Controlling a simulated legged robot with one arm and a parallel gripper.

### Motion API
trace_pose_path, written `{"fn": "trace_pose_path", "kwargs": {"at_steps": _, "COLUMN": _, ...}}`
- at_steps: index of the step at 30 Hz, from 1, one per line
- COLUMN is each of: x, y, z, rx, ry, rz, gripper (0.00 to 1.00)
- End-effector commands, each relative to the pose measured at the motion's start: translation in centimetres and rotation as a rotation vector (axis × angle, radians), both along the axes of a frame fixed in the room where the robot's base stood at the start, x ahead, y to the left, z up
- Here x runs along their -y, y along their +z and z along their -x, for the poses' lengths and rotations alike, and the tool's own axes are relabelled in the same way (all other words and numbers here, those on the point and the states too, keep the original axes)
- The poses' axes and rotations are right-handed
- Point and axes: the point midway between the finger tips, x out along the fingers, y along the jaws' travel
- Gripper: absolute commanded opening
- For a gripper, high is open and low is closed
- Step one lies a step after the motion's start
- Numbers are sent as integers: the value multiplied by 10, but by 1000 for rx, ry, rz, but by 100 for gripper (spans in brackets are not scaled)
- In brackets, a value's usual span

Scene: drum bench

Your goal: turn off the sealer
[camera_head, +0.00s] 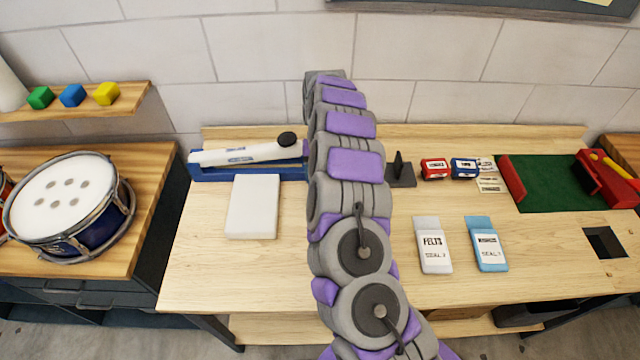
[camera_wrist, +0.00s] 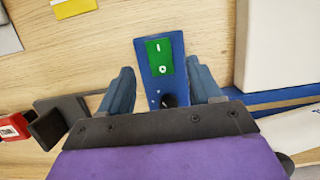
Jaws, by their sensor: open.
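The sealer (camera_head: 203,172) lies at the left of the bench in the head view, with a blue base, a white arm and a black round knob. In the wrist view its blue end panel (camera_wrist: 152,82) bears a green rocker switch (camera_wrist: 159,57) marked I and O, with a small dark knob below it. I cannot tell which side of the rocker is pressed. My gripper (camera_wrist: 160,75) is open, with one finger on each side of the panel and nothing held. In the head view my arm hides the gripper and the switch end.
A white block (camera_head: 253,207) lies in front of the sealer. A black stand (camera_head: 401,171), a red box (camera_head: 434,169) and a blue box (camera_head: 464,168) stand right of my arm. White (camera_head: 433,246) and blue (camera_head: 487,244) pouches lie on the bench. The front left bench is clear.

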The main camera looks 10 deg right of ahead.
Motion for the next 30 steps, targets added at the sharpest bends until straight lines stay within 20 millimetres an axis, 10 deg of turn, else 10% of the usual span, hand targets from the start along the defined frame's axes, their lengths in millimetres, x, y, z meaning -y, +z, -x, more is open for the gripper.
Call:
{"fn": "trace_pose_path", "kwargs": {"at_steps": 14, "x": 5, "y": 93, "z": -27, "rx": 5, "ry": -1, "rz": 2, "gripper": 64}}
{"fn": "trace_pose_path", "kwargs": {"at_steps": 30, "x": 6, "y": 117, "z": -32, "rx": 0, "ry": 0, "rz": 1, "gripper": 64}}
